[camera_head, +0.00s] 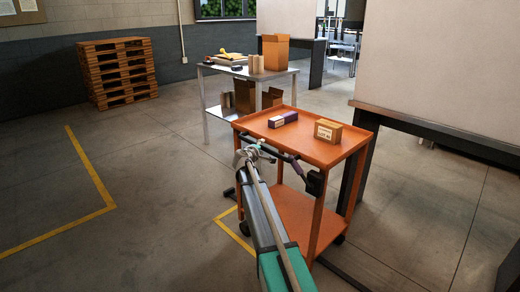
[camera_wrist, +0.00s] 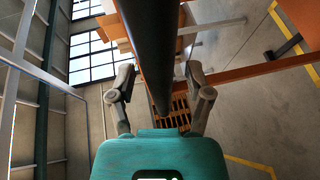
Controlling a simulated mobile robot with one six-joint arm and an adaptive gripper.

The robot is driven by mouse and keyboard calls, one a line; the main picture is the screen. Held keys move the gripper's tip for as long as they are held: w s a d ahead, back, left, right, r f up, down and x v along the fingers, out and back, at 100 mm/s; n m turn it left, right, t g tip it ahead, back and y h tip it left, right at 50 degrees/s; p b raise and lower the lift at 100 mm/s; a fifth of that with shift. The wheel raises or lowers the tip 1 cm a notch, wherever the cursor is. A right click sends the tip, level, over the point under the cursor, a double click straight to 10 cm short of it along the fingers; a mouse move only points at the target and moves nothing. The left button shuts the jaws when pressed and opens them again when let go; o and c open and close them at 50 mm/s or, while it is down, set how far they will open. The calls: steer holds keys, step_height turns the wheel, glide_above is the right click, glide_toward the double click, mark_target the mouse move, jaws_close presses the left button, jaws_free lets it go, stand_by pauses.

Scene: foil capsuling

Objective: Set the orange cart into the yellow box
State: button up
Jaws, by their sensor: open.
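The orange cart (camera_head: 312,150) stands right of centre in the head view, with an upper tray and a lower shelf (camera_head: 295,212). Its dark handle bar (camera_head: 285,158) runs along the near left side. My gripper (camera_head: 255,153) is at this handle. In the wrist view my gripper (camera_wrist: 160,72) is open, with the dark bar (camera_wrist: 147,40) passing between its spread fingers; contact cannot be told. Yellow floor lines form a corner at the left (camera_head: 104,189). Another short yellow corner (camera_head: 232,233) shows beside the cart's base, partly hidden by my arm.
A purple-and-white box (camera_head: 283,119) and a labelled carton (camera_head: 328,131) sit on the cart. A grey table (camera_head: 225,71) with boxes stands behind. A bench with a tall panel (camera_head: 445,65) is close on the right. Pallets (camera_head: 117,72) stand back left. The left floor is clear.

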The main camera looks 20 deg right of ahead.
steer(key=shift+c, duration=0.3)
jaws_close()
steer(key=shift+a, duration=0.25)
steer(key=shift+w, duration=0.75)
steer(key=w+a, duration=0.2)
steer(key=w, duration=0.5)
steer(key=w+a, duration=0.3)
steer(key=w, duration=0.4)
steer(key=shift+w, duration=0.15)
